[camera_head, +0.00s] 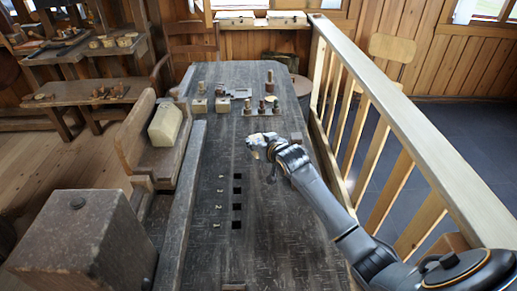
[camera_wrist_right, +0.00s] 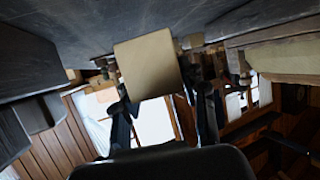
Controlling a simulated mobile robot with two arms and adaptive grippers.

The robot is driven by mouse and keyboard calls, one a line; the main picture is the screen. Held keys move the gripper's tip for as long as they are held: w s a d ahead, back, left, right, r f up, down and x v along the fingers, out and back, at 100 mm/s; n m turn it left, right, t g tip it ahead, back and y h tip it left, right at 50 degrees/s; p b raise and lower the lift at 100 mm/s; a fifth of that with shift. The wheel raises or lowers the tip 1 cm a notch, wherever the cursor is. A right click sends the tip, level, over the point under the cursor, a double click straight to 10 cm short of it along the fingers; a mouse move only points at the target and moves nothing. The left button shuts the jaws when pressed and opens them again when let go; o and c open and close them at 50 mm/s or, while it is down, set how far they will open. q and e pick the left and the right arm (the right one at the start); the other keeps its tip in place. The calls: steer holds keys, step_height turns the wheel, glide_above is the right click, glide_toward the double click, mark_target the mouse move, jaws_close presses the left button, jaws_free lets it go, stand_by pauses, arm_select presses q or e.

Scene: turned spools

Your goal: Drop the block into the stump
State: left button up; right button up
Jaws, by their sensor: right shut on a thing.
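A tan, square-faced block (camera_wrist_right: 148,65) is held between the two fingers of my right gripper (camera_wrist_right: 165,100) in the right wrist view. In the head view my right gripper (camera_head: 264,145) is shut above the middle of the dark workbench (camera_head: 255,185), and a pale part of the block (camera_head: 254,139) shows at its tips. A round, brown, stump-like thing (camera_head: 302,84) stands beside the bench's far right corner, partly hidden by the railing; I cannot see into it. My left gripper is not in view.
Several wooden blocks and turned pieces (camera_head: 222,104) stand toward the bench's far end. Square holes (camera_head: 237,207) run along its middle. A pale railing (camera_head: 400,120) borders the right side. A bulky dark wooden block (camera_head: 85,235) stands at the near left.

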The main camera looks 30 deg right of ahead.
steer(key=shift+f, duration=1.55)
